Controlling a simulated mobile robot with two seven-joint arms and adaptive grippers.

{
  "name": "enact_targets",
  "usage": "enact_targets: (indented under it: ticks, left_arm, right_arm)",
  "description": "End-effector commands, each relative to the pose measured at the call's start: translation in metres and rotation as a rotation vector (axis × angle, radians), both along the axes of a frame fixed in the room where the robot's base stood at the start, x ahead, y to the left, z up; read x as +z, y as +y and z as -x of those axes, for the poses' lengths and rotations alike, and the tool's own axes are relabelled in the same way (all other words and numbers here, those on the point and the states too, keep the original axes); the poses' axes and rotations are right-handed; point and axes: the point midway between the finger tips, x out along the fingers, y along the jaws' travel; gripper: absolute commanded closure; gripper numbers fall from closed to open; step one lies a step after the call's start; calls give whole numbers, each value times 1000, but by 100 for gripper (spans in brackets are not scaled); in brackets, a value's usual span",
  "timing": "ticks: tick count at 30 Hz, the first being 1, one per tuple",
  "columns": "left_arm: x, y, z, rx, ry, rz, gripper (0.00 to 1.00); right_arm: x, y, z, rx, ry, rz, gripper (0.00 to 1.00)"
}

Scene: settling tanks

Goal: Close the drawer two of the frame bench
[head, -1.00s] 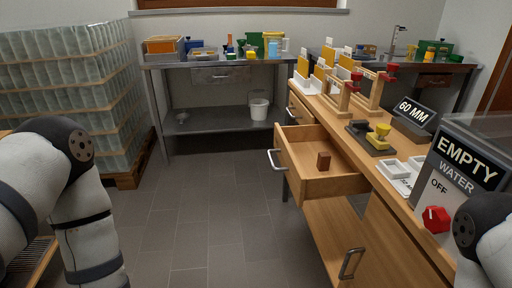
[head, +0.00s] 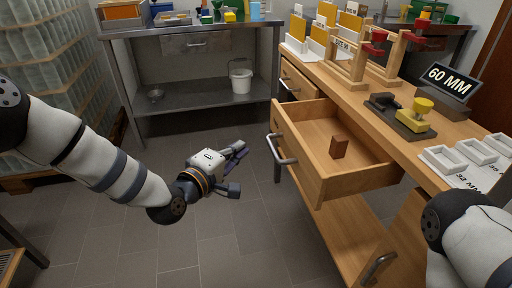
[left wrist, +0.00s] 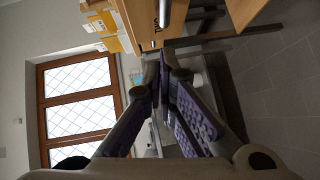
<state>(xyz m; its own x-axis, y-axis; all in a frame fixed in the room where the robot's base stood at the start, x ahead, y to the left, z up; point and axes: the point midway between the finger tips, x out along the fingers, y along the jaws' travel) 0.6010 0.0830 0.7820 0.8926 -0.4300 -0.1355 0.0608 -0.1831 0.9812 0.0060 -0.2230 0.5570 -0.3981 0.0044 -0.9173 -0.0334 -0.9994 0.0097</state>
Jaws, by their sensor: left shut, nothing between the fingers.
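The frame bench (head: 352,97) is a wooden bench on the right in the head view. A small brown block (head: 339,147) stands inside. My left gripper (head: 240,168) is shut and empty, in the air left of the drawer front and apart from it in the picture. Its fingers (left wrist: 165,78) also show in the left wrist view, with wooden bench parts beyond them. My right gripper is out of view; only part of that arm shows.
Another bench drawer (head: 297,83) lies farther back. A lower wooden panel with a handle (head: 378,268) is below the open drawer. Frames, a yellow-topped tool (head: 418,114) and white trays (head: 446,159) stand on the bench. A steel table (head: 200,98) is behind. The floor between is free.

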Motion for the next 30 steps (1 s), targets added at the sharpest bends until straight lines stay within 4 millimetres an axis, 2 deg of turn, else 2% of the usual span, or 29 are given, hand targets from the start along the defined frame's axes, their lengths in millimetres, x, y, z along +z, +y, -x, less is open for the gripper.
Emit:
enact_targets:
  ticks: [3, 9, 25, 30]
  left_arm:
    - [-7, -15, -18, -3, 3, -1, 100]
    - [-10, -39, -26, -2, 2, -2, 100]
    - [-12, -46, -28, -1, 3, -1, 100]
    - [-14, -57, -31, -1, 5, 0, 100]
  right_arm:
    - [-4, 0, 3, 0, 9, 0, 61]
    - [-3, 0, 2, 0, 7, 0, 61]
    - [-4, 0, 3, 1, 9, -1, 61]
    - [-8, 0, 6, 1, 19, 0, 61]
